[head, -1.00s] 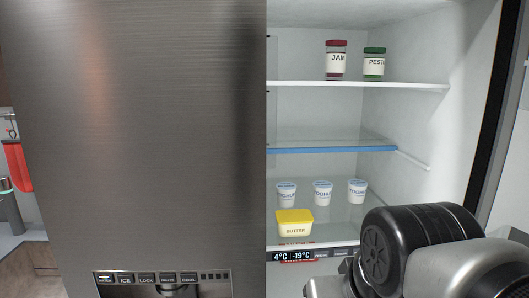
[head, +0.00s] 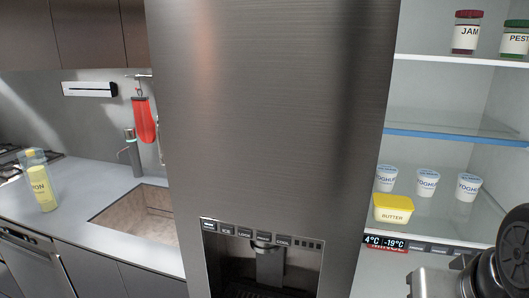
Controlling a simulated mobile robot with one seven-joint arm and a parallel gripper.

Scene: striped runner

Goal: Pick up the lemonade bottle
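A clear bottle of yellow drink (head: 42,186) stands upright on the grey counter at the far left of the head view. Its yellow label is partly readable, ending in "ON", so it looks like the lemonade bottle. My arm shows at the lower right corner, in front of the open fridge, far across the view from the bottle. The gripper's fingers are not visible.
A sink (head: 135,212) is set in the counter (head: 80,205) right of the bottle. The fridge's closed steel door (head: 270,120) stands between counter and open shelves. Yoghurt cups (head: 427,183), a butter tub (head: 393,208) and jars (head: 467,32) sit on the shelves.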

